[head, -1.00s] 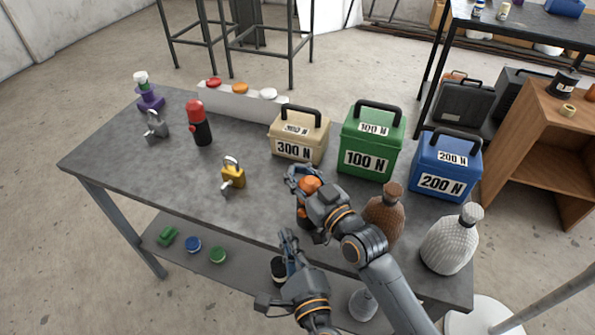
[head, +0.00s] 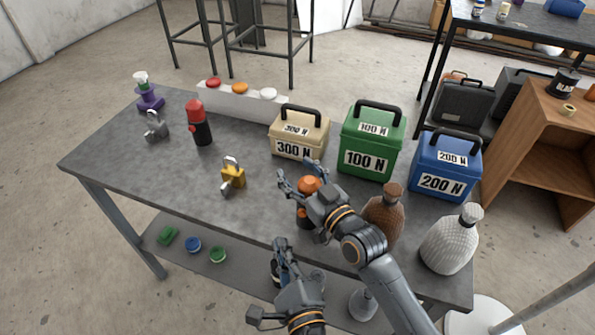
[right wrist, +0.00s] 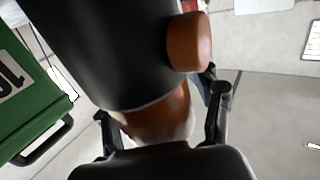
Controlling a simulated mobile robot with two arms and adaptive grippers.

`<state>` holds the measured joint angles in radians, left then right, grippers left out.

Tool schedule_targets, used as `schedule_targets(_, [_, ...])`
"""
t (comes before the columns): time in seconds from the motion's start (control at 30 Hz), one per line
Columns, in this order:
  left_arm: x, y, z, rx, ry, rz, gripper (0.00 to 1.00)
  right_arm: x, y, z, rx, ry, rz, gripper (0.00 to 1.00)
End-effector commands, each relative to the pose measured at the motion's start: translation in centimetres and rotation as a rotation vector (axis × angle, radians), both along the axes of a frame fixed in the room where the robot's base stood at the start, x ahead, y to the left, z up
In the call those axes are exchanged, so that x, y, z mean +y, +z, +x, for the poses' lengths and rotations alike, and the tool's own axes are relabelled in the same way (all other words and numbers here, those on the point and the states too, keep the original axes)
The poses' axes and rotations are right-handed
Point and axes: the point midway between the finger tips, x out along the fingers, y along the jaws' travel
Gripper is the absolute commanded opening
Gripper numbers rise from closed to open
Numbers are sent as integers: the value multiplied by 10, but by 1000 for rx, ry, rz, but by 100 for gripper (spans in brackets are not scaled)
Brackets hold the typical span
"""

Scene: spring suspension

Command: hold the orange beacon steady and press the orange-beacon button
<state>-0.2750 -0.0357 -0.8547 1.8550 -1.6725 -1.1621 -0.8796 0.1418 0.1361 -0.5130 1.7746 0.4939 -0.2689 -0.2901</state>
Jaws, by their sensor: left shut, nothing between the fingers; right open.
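The orange beacon (head: 308,186) stands near the front edge of the table, with an orange cap and a dark body. In the right wrist view its black body (right wrist: 105,45) is large and close, with a round orange button (right wrist: 190,42) on its side. My right gripper (head: 296,178) is open, its fingers spread around the beacon's upper part. My left gripper (head: 283,245) is shut and empty, lower, by the table's front edge and apart from the beacon. My right arm partly hides the beacon in the head view.
Boxes marked 300 N (head: 299,135), 100 N (head: 372,142) and 200 N (head: 446,168) stand behind and right. A brown bottle (head: 384,213) and a white bottle (head: 452,238) stand right. A yellow padlock (head: 232,175) stands left. A red-capped beacon (head: 198,122) is farther back.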

Motion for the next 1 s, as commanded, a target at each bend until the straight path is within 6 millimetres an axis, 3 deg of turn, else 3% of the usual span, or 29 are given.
schedule_targets(0.17, [0, 0, 0, 0, 0, 0, 0, -9, -1, -11, 2, -1, -1, 62])
schedule_targets(0.63, [0, 0, 0, 0, 0, 0, 0, -61, -2, -85, 2, 0, -3, 62])
schedule_targets(1.0, [0, 0, 0, 0, 0, 0, 0, -71, 0, -97, 0, 0, 0, 62])
